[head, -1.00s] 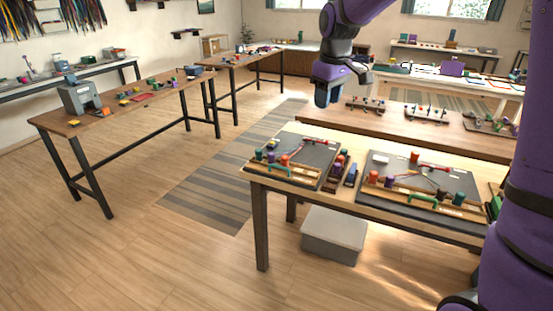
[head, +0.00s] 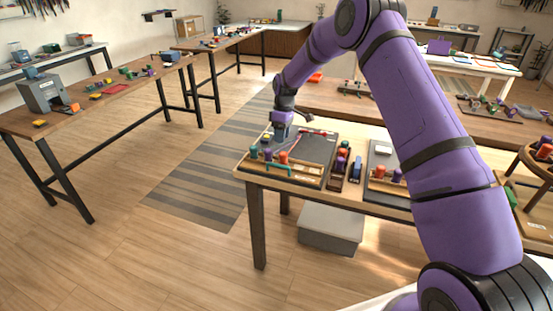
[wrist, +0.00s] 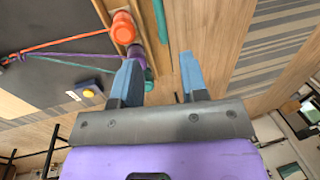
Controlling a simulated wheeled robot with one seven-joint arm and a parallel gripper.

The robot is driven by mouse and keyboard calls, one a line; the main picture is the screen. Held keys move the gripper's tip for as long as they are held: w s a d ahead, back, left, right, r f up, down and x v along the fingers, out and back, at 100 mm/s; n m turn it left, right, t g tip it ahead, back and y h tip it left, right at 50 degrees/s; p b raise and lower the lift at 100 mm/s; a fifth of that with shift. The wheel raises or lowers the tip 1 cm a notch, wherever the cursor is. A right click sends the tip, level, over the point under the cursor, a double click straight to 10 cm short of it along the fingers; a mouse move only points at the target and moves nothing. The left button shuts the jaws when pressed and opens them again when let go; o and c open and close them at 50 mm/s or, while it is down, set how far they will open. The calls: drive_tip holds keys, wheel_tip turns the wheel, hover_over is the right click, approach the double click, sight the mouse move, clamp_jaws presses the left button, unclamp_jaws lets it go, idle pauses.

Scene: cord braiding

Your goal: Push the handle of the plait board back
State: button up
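The plait board (head: 318,150) is a dark board at the left end of the near table, with a wooden front rail and coloured spools. Its teal handle (head: 278,169) lies along the front rail. In the wrist view a teal bar (wrist: 160,18), likely this handle, shows beside an orange spool (wrist: 122,28) and a purple spool (wrist: 137,57). My gripper (head: 280,134) is over the left part of the board. In the wrist view my gripper (wrist: 160,74) has its two blue fingers apart with nothing clearly between them. Contact with the handle cannot be told.
A second dark board (head: 382,152) stands to the right, partly hidden by my arm. Blocks and spools (head: 342,160) stand between the boards. A grey bin (head: 330,228) sits under the table. Another table (head: 425,118) is behind. Open floor lies left.

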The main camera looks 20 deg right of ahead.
drive_tip(key=f, duration=0.3)
drive_tip(key=s+a+f, duration=0.1)
drive_tip(key=f, duration=0.6)
drive_tip(key=shift+s+a+f, duration=0.15)
drive_tip(key=shift+s+f, duration=0.15)
drive_tip(key=shift+f, duration=0.1)
clamp_jaws()
